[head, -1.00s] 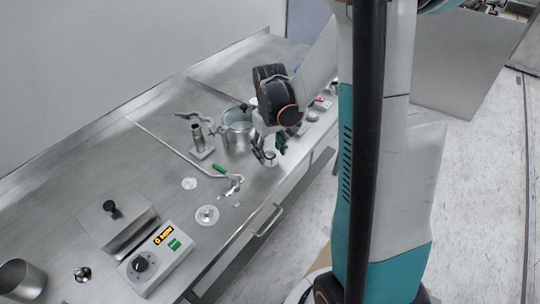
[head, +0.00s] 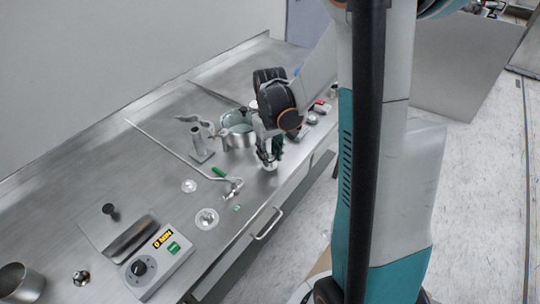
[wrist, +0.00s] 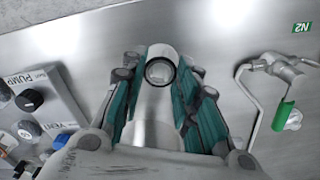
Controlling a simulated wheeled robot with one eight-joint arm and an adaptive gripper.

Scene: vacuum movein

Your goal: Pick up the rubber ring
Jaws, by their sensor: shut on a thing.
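My gripper (head: 268,162) is low over the front edge of the steel bench. In the wrist view its green-padded fingers (wrist: 160,95) close on both sides of a pale, shiny cylinder (wrist: 152,132). A dark ring (wrist: 161,70) rims the round mouth of this cylinder and looks like the rubber ring. I cannot tell whether the fingers press on the ring itself or only on the cylinder. In the head view the fingers hide most of the held piece; its pale lower part shows below them. I cannot tell whether it still touches the bench.
A valve pipe with a green handle (head: 219,172) lies left of my gripper and shows in the wrist view (wrist: 283,115). A metal pot (head: 237,136) and a metal fitting (head: 200,142) stand behind. A pump control box (wrist: 38,105) is at the wrist view's left. Clear discs lie nearer.

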